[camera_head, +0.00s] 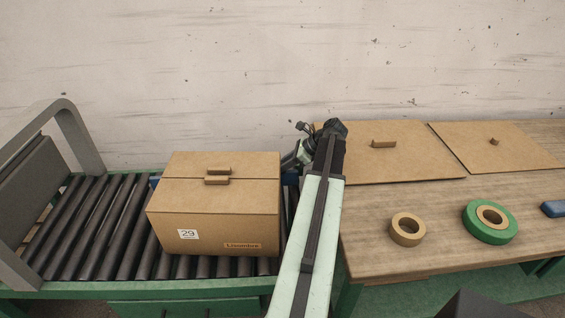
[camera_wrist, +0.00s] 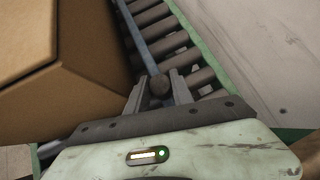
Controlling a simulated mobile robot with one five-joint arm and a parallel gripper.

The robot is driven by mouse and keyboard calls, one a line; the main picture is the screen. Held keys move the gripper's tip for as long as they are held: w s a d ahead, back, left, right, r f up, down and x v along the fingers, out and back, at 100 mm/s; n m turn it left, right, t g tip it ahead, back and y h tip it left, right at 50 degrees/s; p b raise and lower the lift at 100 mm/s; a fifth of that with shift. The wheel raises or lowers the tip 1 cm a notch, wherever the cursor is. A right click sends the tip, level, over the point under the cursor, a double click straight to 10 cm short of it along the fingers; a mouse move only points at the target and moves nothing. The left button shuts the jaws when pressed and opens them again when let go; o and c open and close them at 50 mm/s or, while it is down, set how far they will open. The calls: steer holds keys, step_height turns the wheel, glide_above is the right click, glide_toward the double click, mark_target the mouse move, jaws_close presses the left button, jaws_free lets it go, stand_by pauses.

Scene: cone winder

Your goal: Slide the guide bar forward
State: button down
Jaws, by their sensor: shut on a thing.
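The guide bar (camera_wrist: 140,36) is a thin blue-grey bar lying across the rollers beside the carton in the wrist view. A round dark knob (camera_wrist: 160,84) sits at its near end. My gripper (camera_wrist: 158,90) has its two fingers on either side of this knob and is shut on it. In the head view, a short blue piece of the bar (camera_head: 154,182) shows at the left of the carton; the carton hides most of the rest. The cardboard carton (camera_head: 215,228) stands on the rollers, closed, with a label reading 29. It also fills the left of the wrist view (camera_wrist: 55,85).
The roller conveyor (camera_head: 100,225) has a grey arch (camera_head: 75,125) at its left end. A wooden table (camera_head: 450,220) at the right holds flat cardboard sheets (camera_head: 390,160), a brown tape roll (camera_head: 408,229) and a green tape roll (camera_head: 490,222). Rollers left of the carton are bare.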

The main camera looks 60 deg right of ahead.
steer(key=shift+s+a, duration=0.4)
steer(key=shift+a, duration=0.15)
steer(key=c, duration=1.1)
jaws_free()
steer(key=p+v, duration=0.5)
steer(key=v, duration=0.3)
steer(key=shift+f, duration=0.1)
